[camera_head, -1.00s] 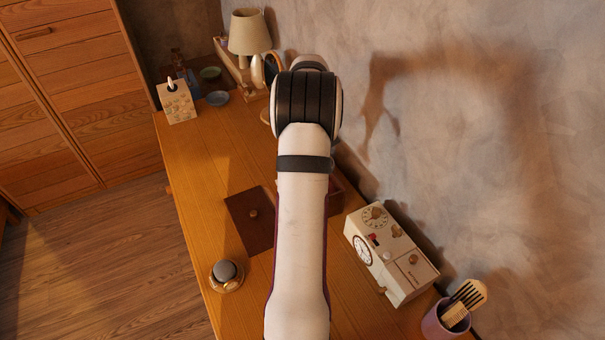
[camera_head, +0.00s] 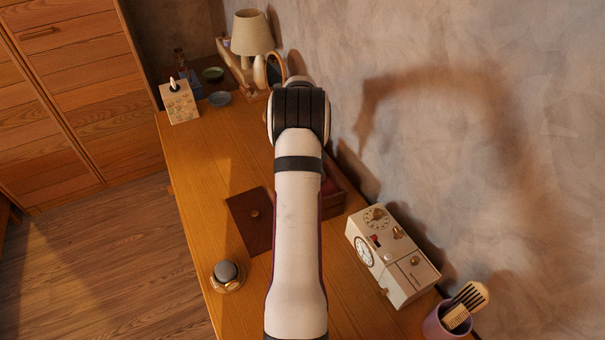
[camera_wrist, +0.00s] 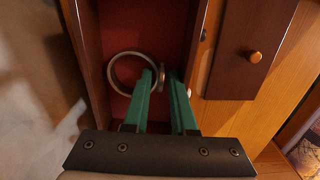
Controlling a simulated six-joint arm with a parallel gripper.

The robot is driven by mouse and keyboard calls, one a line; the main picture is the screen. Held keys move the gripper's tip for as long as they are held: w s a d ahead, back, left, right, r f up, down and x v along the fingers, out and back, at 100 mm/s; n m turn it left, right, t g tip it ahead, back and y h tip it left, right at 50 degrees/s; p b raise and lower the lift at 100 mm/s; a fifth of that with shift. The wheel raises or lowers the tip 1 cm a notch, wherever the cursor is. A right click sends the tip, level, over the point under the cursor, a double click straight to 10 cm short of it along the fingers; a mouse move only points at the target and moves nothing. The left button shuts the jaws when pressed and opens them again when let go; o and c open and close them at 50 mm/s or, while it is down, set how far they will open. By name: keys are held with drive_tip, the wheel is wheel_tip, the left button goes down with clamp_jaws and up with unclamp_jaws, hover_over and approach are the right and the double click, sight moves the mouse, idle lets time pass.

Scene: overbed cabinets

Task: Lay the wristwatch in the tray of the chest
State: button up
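The wristwatch (camera_wrist: 115,66) shows in the wrist view as a pale ring-shaped band, over the red-lined inside of the chest. The green fingers of my gripper (camera_wrist: 162,78) are at the band's right side, with a small metallic part of the watch between their tips. They look closed on it. The chest (camera_wrist: 92,62) has dark red-brown walls; in the head view it (camera_head: 335,190) is partly hidden behind my arm. I cannot tell whether the watch touches the tray floor. My gripper is hidden in the head view.
A dark brown panel with a round knob (camera_head: 246,232) lies left of the chest. A domed object (camera_head: 227,273) stands near the front left edge. A cream clock box (camera_head: 387,262) and a purple cup with combs (camera_head: 437,322) are right. A lamp (camera_head: 251,34) stands at the back.

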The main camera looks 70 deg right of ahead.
wheel_tip(320, 180, up, 12)
drive_tip(key=w+a+r+n, duration=0.1)
drive_tip(key=w+a+r, duration=0.25)
drive_tip(key=a, duration=0.55)
drive_tip(key=w+a+r, duration=0.2)
drive_tip(key=w+a, duration=0.3)
drive_tip(key=a, duration=0.5)
drive_tip(key=w+a+r+n, duration=0.15)
drive_tip(key=w+a, duration=0.25)
drive_tip(key=a, duration=0.5)
drive_tip(key=s+a+f+n+y, duration=0.1)
drive_tip(key=s+a, duration=0.6)
drive_tip(key=a, duration=0.4)
drive_tip(key=s+a+f, duration=0.2)
drive_tip(key=s+a, duration=0.5)
drive_tip(key=a, duration=0.4)
drive_tip(key=shift+a+f+n+y, duration=0.15)
drive_tip(key=shift+a+n+y, duration=0.2)
drive_tip(key=shift+y, duration=0.05)
